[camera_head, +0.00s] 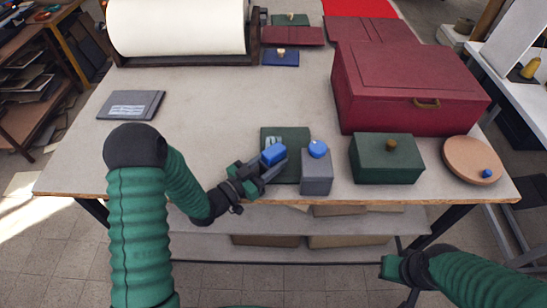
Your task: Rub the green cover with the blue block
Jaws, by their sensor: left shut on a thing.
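The green cover (297,135) lies flat near the front edge of the table, partly hidden by my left gripper and the blue block. My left gripper (270,168) is shut on the blue block (273,154), which is over the left part of the cover. I cannot tell whether the block touches the cover. My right gripper (391,268) is low at the right, in front of the table and away from the cover; whether it is open is unclear.
A grey block (316,179) with a blue ball (318,149) stands right beside the cover. Further right are a green box (386,163), a large dark red box (405,95) and a round tray (465,152). A grey book (131,104) lies left. The table's middle is clear.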

